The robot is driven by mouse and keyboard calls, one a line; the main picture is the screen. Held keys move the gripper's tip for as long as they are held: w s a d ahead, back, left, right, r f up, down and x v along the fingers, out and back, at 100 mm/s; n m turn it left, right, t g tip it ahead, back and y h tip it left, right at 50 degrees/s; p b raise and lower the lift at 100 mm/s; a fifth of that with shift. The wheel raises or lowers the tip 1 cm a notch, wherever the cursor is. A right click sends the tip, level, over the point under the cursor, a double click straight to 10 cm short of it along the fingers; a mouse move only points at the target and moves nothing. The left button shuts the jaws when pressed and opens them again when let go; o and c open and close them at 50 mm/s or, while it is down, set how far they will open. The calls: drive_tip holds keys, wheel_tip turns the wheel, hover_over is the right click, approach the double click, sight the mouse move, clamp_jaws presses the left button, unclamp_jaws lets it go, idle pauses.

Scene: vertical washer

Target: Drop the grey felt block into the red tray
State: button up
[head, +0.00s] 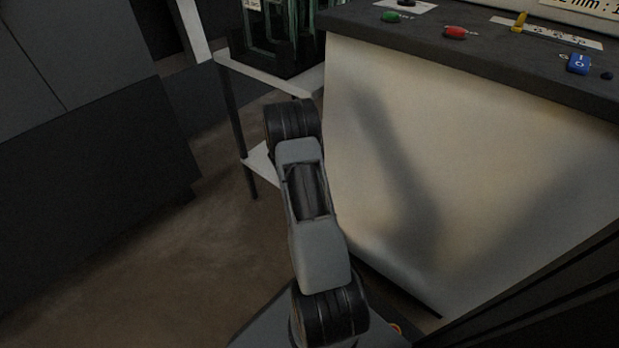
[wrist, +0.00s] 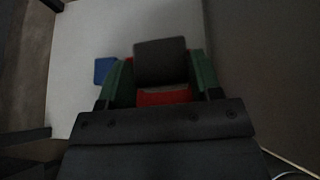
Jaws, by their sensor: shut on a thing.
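In the wrist view the grey felt block (wrist: 160,62) is between the green fingers of my gripper (wrist: 161,70), which is shut on it. The red tray (wrist: 163,97) shows behind and below the block, on a white surface. The block, fingers and gripper body hide most of the tray, so the height of the block over it is hard to tell. In the head view my arm hides the gripper, block and tray.
A blue item (wrist: 105,70) lies on the white surface (wrist: 88,40), left of the tray. In the head view a white-shelved rack (head: 290,82) carries dark crates (head: 270,45). A pale machine front (head: 470,170) with a dark control ledge (head: 480,55) stands right of my arm.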

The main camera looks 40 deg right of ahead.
wheel_tip(320, 180, down, 2)
drive_tip(key=shift+b, duration=0.35)
drive_tip(key=o, duration=1)
drive_tip(key=p+v, duration=0.4)
drive_tip(key=v, duration=1)
drive_tip(key=shift+p, duration=0.4)
drive_tip(key=shift+w, duration=0.1)
